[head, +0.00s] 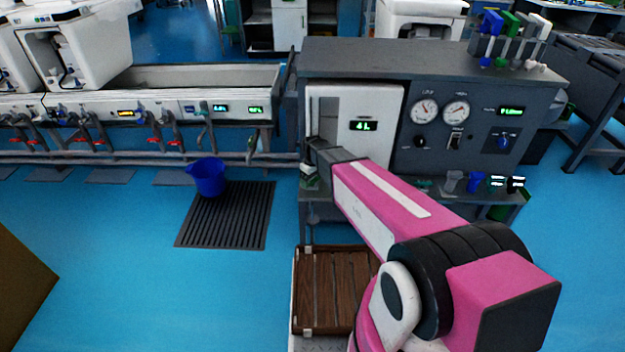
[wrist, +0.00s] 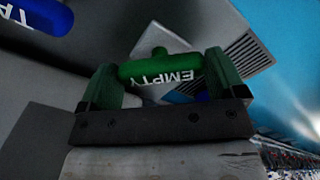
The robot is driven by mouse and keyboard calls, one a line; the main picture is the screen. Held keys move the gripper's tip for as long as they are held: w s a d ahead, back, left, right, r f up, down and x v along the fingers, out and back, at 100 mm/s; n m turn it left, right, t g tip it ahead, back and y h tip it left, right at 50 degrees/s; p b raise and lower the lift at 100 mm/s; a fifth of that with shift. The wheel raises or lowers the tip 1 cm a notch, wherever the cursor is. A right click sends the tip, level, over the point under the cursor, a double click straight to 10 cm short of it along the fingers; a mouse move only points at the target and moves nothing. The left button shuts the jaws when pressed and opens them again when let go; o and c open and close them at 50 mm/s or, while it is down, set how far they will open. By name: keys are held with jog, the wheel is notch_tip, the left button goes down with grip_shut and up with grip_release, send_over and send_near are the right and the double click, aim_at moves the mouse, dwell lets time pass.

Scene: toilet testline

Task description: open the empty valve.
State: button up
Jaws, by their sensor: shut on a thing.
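The empty valve (wrist: 160,72) is a green handle with white "EMPTY" lettering, upside down in the wrist view. My gripper (wrist: 162,84) has one finger at each end of the handle and is shut on it. In the head view my pink arm reaches to the grey test bench (head: 350,60), with my gripper (head: 318,150) at its left front, by the white panel (head: 328,112). The valve handle cannot be made out clearly there.
A blue handle (wrist: 38,14) with partly cut-off lettering is at the wrist view's upper left. The bench has gauges (head: 440,111). A blue bucket (head: 207,177) stands on a dark floor grate (head: 225,220). A wooden slatted platform (head: 332,290) lies below my arm.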

aim_at(313, 179)
jog(key=o, duration=0.6)
jog(key=shift+o, duration=0.2)
jog(key=shift+r, duration=0.1)
notch_tip(313, 179, up, 11)
jog(key=shift+s+d+f, duration=0.1)
jog(key=shift+f, duration=0.1)
dwell(0.3)
jog(key=s+d+r+m, duration=0.1)
jog(key=s+d+m, duration=0.7)
jog(key=s+d, duration=1)
jog(key=shift+s+d+r+m, duration=0.3)
jog(key=shift+s+r, duration=0.05)
jog(key=shift+r, duration=0.05)
